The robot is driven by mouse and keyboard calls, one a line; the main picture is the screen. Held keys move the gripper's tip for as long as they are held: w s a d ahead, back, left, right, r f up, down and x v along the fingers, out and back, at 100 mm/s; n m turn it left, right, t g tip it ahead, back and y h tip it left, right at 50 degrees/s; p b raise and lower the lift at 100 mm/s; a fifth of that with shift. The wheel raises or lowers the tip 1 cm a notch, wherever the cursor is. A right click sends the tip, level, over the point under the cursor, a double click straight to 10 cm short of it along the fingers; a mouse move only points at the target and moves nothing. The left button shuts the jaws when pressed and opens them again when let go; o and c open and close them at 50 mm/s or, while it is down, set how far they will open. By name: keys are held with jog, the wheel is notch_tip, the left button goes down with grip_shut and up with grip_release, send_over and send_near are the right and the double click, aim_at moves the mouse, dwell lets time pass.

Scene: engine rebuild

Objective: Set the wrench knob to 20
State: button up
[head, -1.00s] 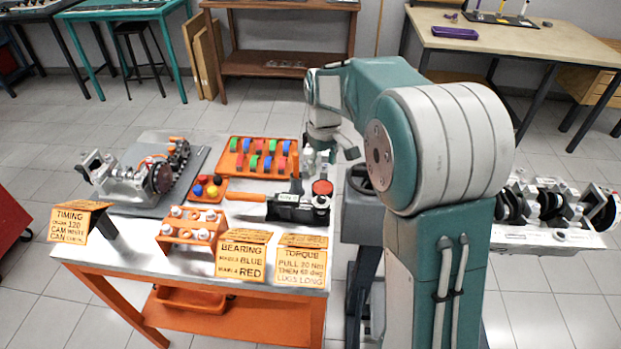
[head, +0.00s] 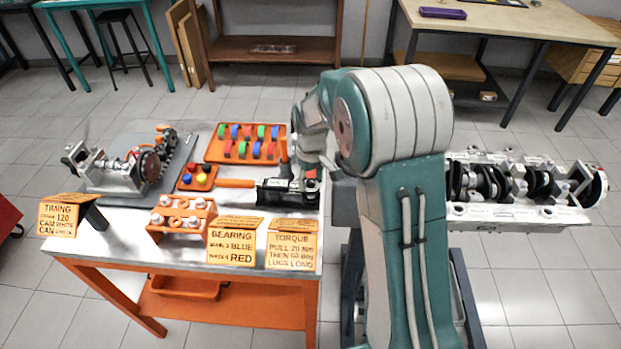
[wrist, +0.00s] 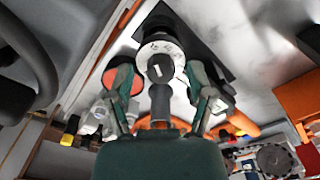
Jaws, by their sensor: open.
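The torque wrench (head: 235,183) lies on the table's right part, its orange handle to the left and its black stand (head: 270,197) partly hidden by my arm. In the wrist view the wrench knob (wrist: 160,68) is a grey round knob with a white pointer mark, in front of a white dial ring (wrist: 162,48) whose marks are too blurred to read. My gripper (wrist: 158,75) is open, with one finger on each side of the knob. I cannot tell whether the fingers touch it. In the head view my gripper is down over the wrench's right end, mostly hidden.
A red round pad (wrist: 113,80) is beside the left finger. Signs, including the torque sign (head: 292,246) reading "PULL 20", stand along the front edge. An orange tray of coloured pieces (head: 213,152) lies behind. An engine block (head: 500,213) is to the right.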

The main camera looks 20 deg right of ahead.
grip_shut()
jog(key=shift+m, duration=0.4)
jog(key=m, duration=0.3)
jog(key=shift+m, duration=2)
grip_release()
jog(key=shift+a, duration=0.1)
